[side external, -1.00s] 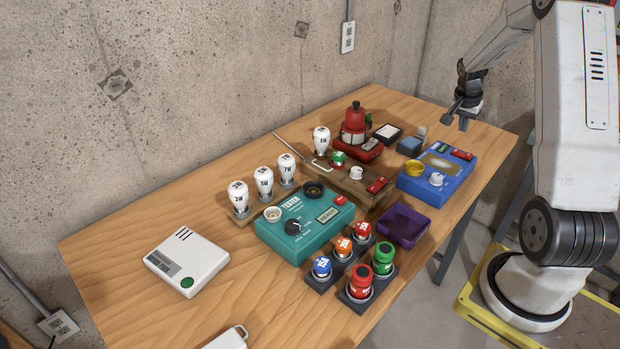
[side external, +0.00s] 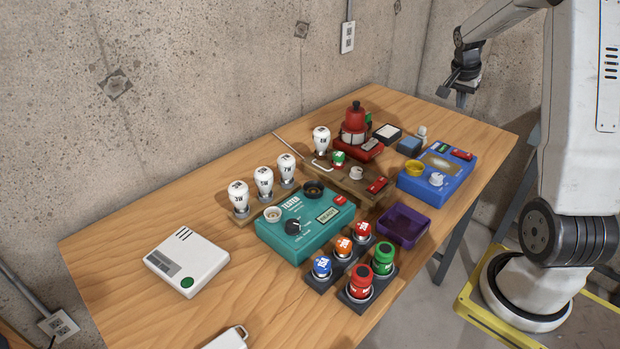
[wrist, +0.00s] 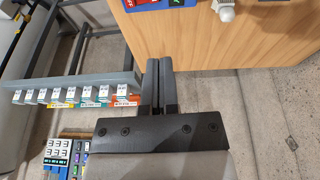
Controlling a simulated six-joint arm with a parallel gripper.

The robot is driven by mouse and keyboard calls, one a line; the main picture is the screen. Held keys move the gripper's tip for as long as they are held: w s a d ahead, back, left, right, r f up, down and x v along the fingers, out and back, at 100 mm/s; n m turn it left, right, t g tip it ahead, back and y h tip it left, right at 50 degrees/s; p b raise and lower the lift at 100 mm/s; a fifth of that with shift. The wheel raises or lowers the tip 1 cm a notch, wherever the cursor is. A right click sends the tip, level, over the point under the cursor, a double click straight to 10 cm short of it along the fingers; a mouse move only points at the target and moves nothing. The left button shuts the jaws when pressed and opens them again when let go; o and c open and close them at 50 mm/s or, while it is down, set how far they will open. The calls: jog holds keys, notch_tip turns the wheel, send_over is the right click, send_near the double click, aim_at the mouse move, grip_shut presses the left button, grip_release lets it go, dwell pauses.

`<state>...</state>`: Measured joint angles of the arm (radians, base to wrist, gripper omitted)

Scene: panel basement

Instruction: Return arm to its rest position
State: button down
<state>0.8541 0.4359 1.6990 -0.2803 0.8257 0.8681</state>
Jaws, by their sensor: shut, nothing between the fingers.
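My gripper (side external: 452,94) is up in the air above the far right end of the wooden table (side external: 130,225), clear of everything on it. In the wrist view my gripper's two dark fingers (wrist: 159,88) lie side by side, shut and empty. Below them the wrist view shows the table's edge and the floor.
On the table stand a blue device (side external: 428,190), a red device (side external: 354,127), a teal tester (side external: 290,240), a purple tray (side external: 403,226), a white box (side external: 186,262), and several bulbs and coloured caps. A concrete wall (side external: 200,80) runs behind. A labelled grey rail (wrist: 75,84) shows left in the wrist view.

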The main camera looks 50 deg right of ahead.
jog(key=w+a+f+n+t+y, duration=0.1)
jog(key=w+a+f+n, duration=0.2)
jog(key=a, duration=0.7)
jog(key=w+a+n+t, duration=0.1)
jog(key=w+a+n, duration=0.3)
jog(key=a, duration=0.6)
jog(key=s+a+f+n+y, duration=0.1)
jog(key=s+a+n, duration=0.3)
jog(key=a, duration=0.6)
jog(key=s+a+f+n+y, duration=0.1)
jog(key=s+a+f+n, duration=0.2)
jog(key=a, duration=0.7)
jog(key=s+n, duration=0.2)
jog(key=n, duration=0.1)
jog(key=shift+f+n+t, duration=0.15)
jog(key=shift+n+t, duration=0.25)
